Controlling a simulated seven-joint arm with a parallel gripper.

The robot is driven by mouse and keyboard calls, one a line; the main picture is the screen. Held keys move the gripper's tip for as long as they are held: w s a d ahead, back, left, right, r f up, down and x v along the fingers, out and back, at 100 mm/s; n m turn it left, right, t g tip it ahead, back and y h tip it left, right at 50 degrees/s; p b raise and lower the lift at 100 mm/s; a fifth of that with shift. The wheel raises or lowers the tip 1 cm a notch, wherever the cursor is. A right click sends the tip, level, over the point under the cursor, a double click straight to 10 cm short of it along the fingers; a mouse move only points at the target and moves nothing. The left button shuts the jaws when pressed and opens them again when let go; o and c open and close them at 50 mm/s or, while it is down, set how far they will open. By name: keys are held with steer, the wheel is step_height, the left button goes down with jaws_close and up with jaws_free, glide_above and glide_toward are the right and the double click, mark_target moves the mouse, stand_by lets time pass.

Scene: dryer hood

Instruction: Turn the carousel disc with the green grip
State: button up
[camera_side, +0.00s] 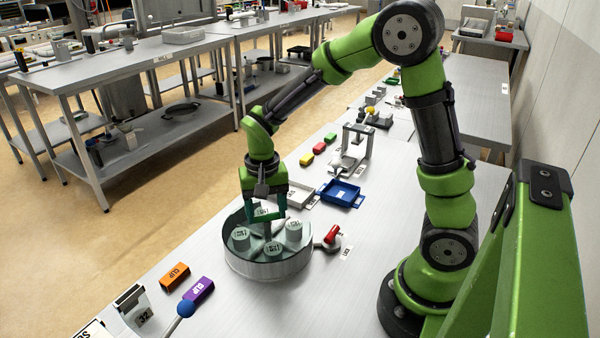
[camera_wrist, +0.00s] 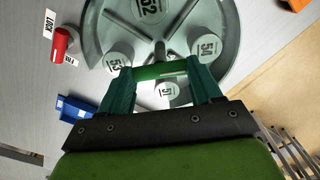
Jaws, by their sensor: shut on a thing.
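The carousel disc (camera_wrist: 188,42) is a grey round plate with raised ribs and several numbered white cylinders, among them 52, 53, 54 and 51. In the side view the carousel (camera_side: 268,267) stands on the bench as a low drum, with cylinders on top. The green grip (camera_wrist: 150,72) is a short bar over the disc, between the teal fingers in the wrist view. My gripper (camera_wrist: 161,77) is shut on it. In the side view my gripper (camera_side: 267,214) points down over the disc; its fingers partly hide the grip and the middle of the disc.
A red lever (camera_side: 332,234) with a LOCK label sits right beside the drum. A white tray (camera_side: 297,205) and a blue tray (camera_side: 342,192) lie behind. Orange (camera_side: 174,275) and purple (camera_side: 198,290) blocks lie front left. The bench right of the lever is clear.

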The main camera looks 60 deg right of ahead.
steer(key=shift+r+m, duration=0.1)
steer(key=shift+m, duration=4.4)
steer(key=o, duration=1.5)
step_height(320, 180, up, 17)
steer(key=shift+f, duration=0.1)
